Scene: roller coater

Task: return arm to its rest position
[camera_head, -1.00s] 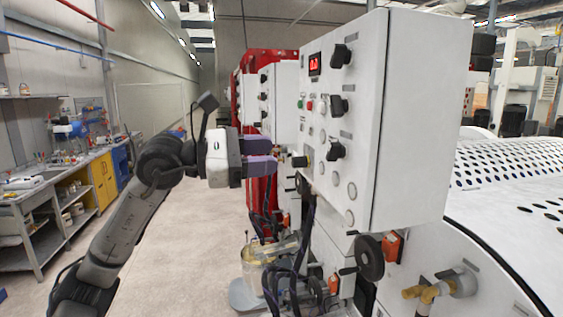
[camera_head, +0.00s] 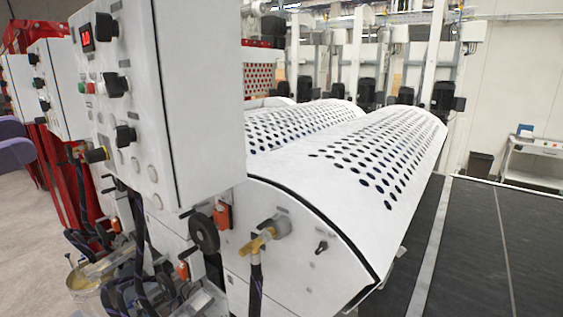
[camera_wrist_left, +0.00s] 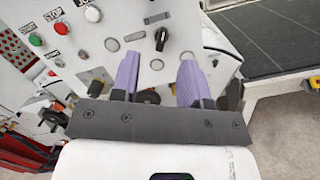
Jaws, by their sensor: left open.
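My left gripper (camera_head: 22,141) shows only as two purple fingers at the left edge of the head view; the rest of the arm is out of frame. In the left wrist view the left gripper (camera_wrist_left: 158,74) has its two purple fingers apart, with nothing between them. It faces the white control panel (camera_head: 200,110), apart from it in the head view. My right gripper is in no view.
Right of the panel is a white perforated roller cover (camera_head: 370,150). A black handwheel (camera_head: 203,233) and a yellow valve (camera_head: 262,240) stick out below. Hoses and a bucket (camera_head: 88,280) stand at lower left. A dark conveyor (camera_head: 480,250) lies at the right.

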